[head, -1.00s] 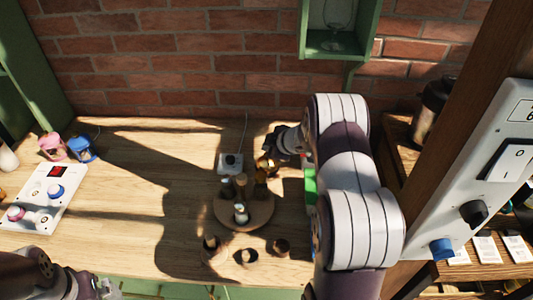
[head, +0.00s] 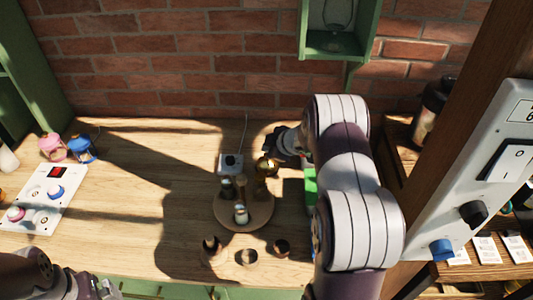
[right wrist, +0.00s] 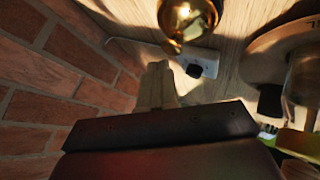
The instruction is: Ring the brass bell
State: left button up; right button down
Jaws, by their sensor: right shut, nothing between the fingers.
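The brass bell (head: 266,167) is a shiny gold shape at the back right of the round wooden tray (head: 228,223). In the right wrist view the bell (right wrist: 187,18) is at the top, cut off by the frame edge, with a small gold knob below it. My right gripper (head: 276,145) is just behind the bell; part of it is hidden by my arm. Its fingers (right wrist: 157,85) are together and empty, with a visible gap to the bell in the wrist view. My left gripper (head: 110,290) is only partly in view at the lower left, far from the bell.
Small bottles (head: 240,213) stand on the tray. The brick wall (head: 180,85) closes the back. The table's left middle is clear.

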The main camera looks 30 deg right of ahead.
dwell(0.5)
jog(key=shift+f, duration=0.55)
jog(key=shift+r+p, duration=0.45)
jog(key=shift+r, duration=0.2)
notch_tip(320, 180, up, 6)
jog(key=p, duration=0.6)
